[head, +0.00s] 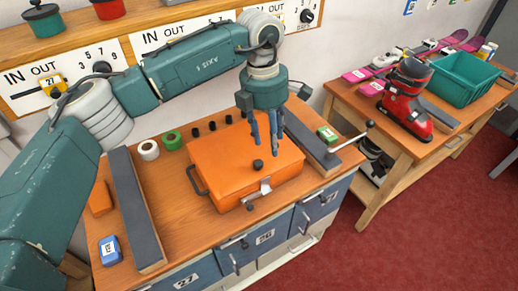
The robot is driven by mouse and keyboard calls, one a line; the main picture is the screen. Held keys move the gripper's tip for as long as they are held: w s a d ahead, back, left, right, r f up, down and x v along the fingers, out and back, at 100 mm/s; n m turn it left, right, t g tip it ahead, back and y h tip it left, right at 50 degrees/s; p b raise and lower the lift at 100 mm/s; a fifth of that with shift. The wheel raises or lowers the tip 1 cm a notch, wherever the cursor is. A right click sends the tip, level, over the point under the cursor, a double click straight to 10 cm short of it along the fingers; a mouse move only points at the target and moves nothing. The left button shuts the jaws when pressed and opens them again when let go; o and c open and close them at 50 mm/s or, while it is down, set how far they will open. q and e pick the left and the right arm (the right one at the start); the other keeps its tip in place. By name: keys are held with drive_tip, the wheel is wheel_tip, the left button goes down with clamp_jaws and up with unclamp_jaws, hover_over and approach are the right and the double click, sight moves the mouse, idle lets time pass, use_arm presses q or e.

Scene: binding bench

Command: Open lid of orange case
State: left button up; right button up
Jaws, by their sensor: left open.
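The orange case (225,160) lies on the wooden bench with its lid down. It has a dark handle on its left side, a metal latch (258,190) on its front edge and a dark round knob (258,165) on the lid near the front. My left gripper (268,150) points down above the lid, with its blue fingers apart and nothing between them. The fingertips are just behind and above the knob; I cannot tell whether they touch the lid. My right gripper is not in view.
Grey padded bars (133,208) flank the case. A blue block (110,250) sits at the bench's left front, and a metal crank lever (350,140) juts out at the right. A second bench holds a red ski boot (406,98) and a teal bin (465,79).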

sight(258, 162)
use_arm(q)
drive_tip(key=shift+y, duration=0.6)
drive_tip(key=a+f+p, duration=0.1)
drive_tip(key=f, duration=0.1)
drive_tip(key=a+f+p, duration=0.1)
drive_tip(key=f, duration=0.2)
drive_tip(key=a+f+p, duration=0.1)
drive_tip(key=f+p, duration=0.1)
drive_tip(key=f, duration=0.1)
drive_tip(key=shift+w, duration=0.35)
drive_tip(key=shift+f, duration=0.65)
clamp_jaws()
